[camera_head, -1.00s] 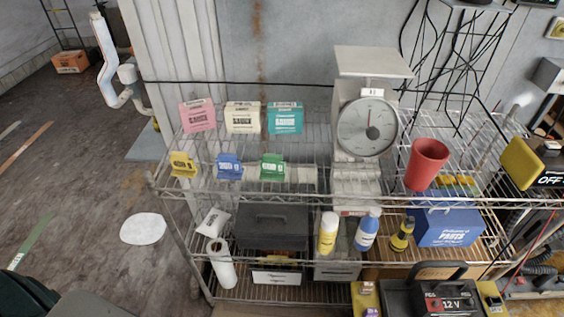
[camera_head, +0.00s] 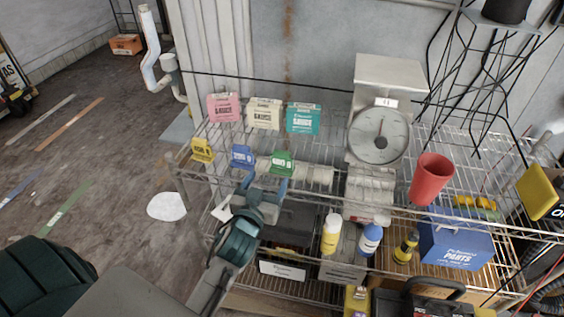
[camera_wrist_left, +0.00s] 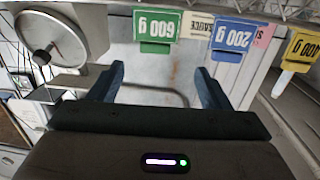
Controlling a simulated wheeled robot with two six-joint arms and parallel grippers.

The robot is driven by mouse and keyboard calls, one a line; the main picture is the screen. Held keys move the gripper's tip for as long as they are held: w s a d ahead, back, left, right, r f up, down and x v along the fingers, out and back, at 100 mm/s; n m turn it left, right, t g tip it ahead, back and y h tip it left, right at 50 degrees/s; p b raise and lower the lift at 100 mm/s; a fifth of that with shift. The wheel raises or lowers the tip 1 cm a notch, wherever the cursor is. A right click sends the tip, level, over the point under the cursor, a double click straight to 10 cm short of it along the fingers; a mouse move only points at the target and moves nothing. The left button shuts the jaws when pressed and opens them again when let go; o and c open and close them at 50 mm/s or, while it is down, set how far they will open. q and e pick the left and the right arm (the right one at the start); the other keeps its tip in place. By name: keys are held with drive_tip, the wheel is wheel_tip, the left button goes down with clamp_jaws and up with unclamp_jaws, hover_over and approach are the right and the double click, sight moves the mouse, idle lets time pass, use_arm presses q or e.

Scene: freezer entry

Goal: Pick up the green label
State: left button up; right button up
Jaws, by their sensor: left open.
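The green label (camera_head: 282,162) hangs on the front edge of the upper wire shelf, to the right of the blue label (camera_head: 242,156). In the left wrist view the green label (camera_wrist_left: 157,25) appears upside down and reads "600 g", ahead of the jaws. My left gripper (camera_head: 264,184) is open and empty, just below and in front of the blue and green labels. The two fingers also show apart in the left wrist view (camera_wrist_left: 162,80), with nothing between them. My right gripper is not in view.
A yellow label (camera_head: 202,151) hangs farther left on the same shelf. Pink, cream and teal sauce boxes (camera_head: 303,118) stand behind. A dial scale (camera_head: 379,135) and red cup (camera_head: 431,179) are to the right. Bottles (camera_head: 331,234) stand on the lower shelf.

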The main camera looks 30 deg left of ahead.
sight(281, 156)
use_arm(q)
drive_tip(key=shift+t, duration=0.3)
drive_tip(key=w, duration=0.2)
drive_tip(key=w+p, duration=0.1)
drive_tip(key=w, duration=0.1)
drive_tip(key=w+p, duration=0.1)
drive_tip(key=w, duration=0.1)
drive_tip(key=shift+w+a+r, duration=0.15)
drive_tip(key=shift+a+r, duration=0.2)
drive_tip(key=shift+a, duration=0.05)
drive_tip(key=w, duration=0.1)
drive_tip(key=w+p, duration=0.1)
drive_tip(key=w, duration=0.1)
drive_tip(key=w+p, duration=0.1)
drive_tip(key=shift+w+a+f, duration=0.15)
drive_tip(key=shift+w+a, duration=0.15)
drive_tip(key=shift+w, duration=0.05)
drive_tip(key=shift+w+f, duration=0.15)
drive_tip(key=shift+w, duration=0.05)
drive_tip(key=shift+c, duration=1.1)
drive_tip(key=c, duration=0.4)
drive_tip(key=shift+c, duration=0.2)
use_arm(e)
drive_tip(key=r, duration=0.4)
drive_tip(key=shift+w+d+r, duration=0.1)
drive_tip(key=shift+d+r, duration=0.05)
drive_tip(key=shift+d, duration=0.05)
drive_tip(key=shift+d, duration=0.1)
